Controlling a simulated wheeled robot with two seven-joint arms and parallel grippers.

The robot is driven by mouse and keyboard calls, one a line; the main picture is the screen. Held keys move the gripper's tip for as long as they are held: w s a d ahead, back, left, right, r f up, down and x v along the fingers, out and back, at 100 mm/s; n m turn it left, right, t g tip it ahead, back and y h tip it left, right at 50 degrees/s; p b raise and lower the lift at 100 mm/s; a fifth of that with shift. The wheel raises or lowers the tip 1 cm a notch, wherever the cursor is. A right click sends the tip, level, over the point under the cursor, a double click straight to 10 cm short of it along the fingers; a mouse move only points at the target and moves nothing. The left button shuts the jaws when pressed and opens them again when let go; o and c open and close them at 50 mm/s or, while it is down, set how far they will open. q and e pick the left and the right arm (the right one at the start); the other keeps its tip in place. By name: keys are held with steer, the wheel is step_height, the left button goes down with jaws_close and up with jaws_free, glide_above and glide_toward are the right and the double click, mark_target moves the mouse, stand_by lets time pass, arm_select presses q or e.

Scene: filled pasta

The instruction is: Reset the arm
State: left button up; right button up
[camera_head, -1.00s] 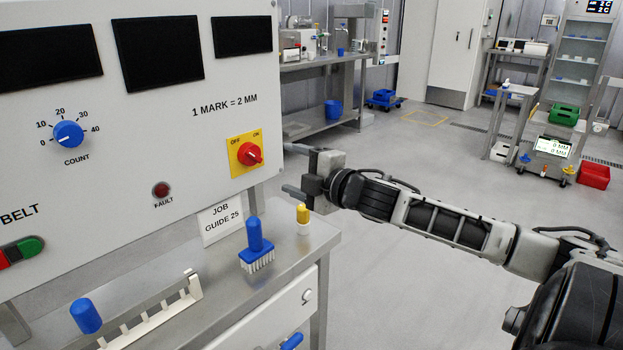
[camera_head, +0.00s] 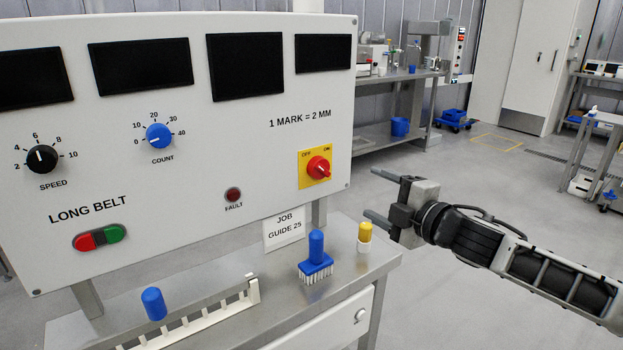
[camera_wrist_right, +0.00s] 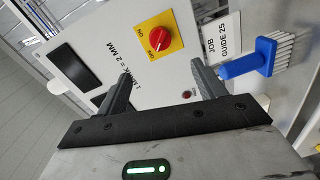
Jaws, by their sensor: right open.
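My right gripper (camera_head: 378,197) is open and empty. It hangs in the air to the right of the control panel (camera_head: 240,150), with its two dark fingers pointing left toward the panel's right side. In the right wrist view the open fingers (camera_wrist_right: 160,90) stand apart with nothing between them. Beyond them that view shows the red rotary switch (camera_wrist_right: 159,39) on its yellow plate and the blue brush (camera_wrist_right: 250,58). The red switch also shows in the head view (camera_head: 318,167). My left gripper is in neither view.
The blue brush (camera_head: 316,257) and a yellow-capped white container (camera_head: 365,237) stand on the steel bench (camera_head: 345,275) below the gripper. A guide card (camera_head: 284,232) stands under the panel. A white slotted rail (camera_head: 205,320) lies in front, near a blue knob (camera_head: 153,303). Open floor lies to the right.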

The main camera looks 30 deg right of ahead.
steer(key=shift+f, duration=0.1)
steer(key=s+a+f+m+g, duration=0.2)
steer(key=s+a+f+m, duration=0.2)
steer(key=f, duration=0.6)
steer(key=s+a+f+m+g, duration=0.2)
steer(key=s+a+f+m, duration=0.25)
steer(key=f, duration=0.45)
steer(key=s+a+f+m+g+y, duration=0.1)
steer(key=s+a+f+m, duration=0.2)
steer(key=a, duration=0.6)
steer(key=s+a+f+m+g+y, duration=0.1)
steer(key=s+a+f+m, duration=0.2)
steer(key=s+a, duration=0.3)
steer(key=a+f+p, duration=0.1)
steer(key=a, duration=0.2)
steer(key=shift+a+f+g, duration=0.2)
steer(key=shift+a+g, duration=0.05)
steer(key=shift+g, duration=0.05)
